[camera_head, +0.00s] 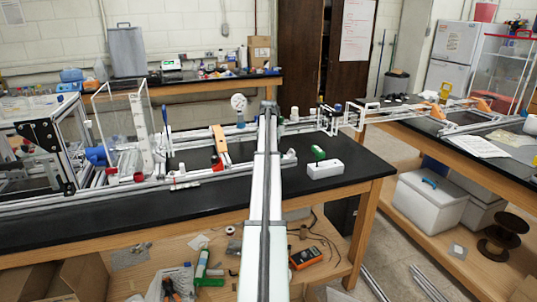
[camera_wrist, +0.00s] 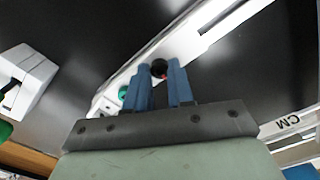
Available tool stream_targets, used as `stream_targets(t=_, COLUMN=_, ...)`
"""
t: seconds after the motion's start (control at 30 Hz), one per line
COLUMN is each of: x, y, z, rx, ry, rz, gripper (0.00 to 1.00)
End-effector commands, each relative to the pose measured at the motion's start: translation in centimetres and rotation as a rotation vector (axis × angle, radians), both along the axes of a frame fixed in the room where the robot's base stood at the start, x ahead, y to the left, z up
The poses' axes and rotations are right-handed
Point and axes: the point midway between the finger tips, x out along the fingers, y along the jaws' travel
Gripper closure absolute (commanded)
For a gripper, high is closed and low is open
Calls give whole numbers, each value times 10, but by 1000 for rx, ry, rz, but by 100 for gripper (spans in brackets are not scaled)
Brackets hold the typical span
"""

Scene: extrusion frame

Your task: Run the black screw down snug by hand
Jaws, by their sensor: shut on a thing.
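The black screw (camera_wrist: 159,68) shows in the wrist view as a round dark head with a small red spot beside it. It sits over the white rail (camera_wrist: 205,45), which runs diagonally across the view. My gripper (camera_wrist: 160,76) has two blue fingers, one on each side of the screw head, and is shut on it. The fingers hide the sides of the head, and the shank is not visible. In the head view my own arm stands in front of the work, and I cannot make out the screw there.
A green knob (camera_wrist: 123,92) sits near the rail's end, close to the left finger. A white block with a green handle (camera_head: 325,169) stands on the black bench (camera_head: 225,205) right of my arm. Frame rails and fittings crowd the bench to the left. The bench's front strip is clear.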

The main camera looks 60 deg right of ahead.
Motion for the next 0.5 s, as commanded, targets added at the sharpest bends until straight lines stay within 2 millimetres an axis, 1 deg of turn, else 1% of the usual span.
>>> stream_targets(t=0.23, x=0, y=-1, z=2, rx=-2, ry=0, rz=-187, gripper=100)
stream_targets(t=0.5, x=0, y=-1, z=2, rx=-2, ry=-1, rz=-314, gripper=100)
